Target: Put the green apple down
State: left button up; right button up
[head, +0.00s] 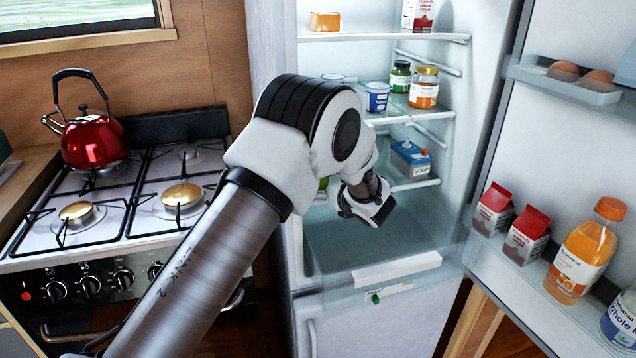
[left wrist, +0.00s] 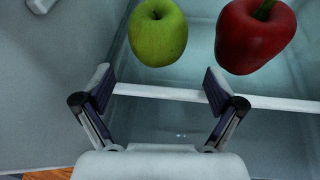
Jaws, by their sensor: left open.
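The green apple (left wrist: 158,32) sits on a glass shelf (left wrist: 200,93) inside the open fridge, at the top of the left wrist view. My left gripper (left wrist: 158,84) is open and empty. Its fingers stand apart from the apple, which lies beyond the fingertips, roughly in line with the gap between them. In the head view the left gripper (head: 366,203) is at the fridge's front, near the lower shelf. A small green patch (head: 323,183) shows behind my arm there; most of it is hidden. My right gripper is not in view.
A red pepper (left wrist: 254,36) is right of the apple. A blue carton (head: 410,158), jars (head: 424,88) and a tub (head: 377,97) stand on the shelves. The open door (head: 560,130) holds bottles and cartons on the right. The stove with a red kettle (head: 95,140) is left.

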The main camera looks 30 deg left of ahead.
pick_arm(q)
jog(key=s+d, duration=0.3)
jog(key=d, duration=0.2)
jog(key=shift+s+d, duration=0.35)
jog(key=shift+d, duration=0.05)
jog(key=shift+r, duration=0.1)
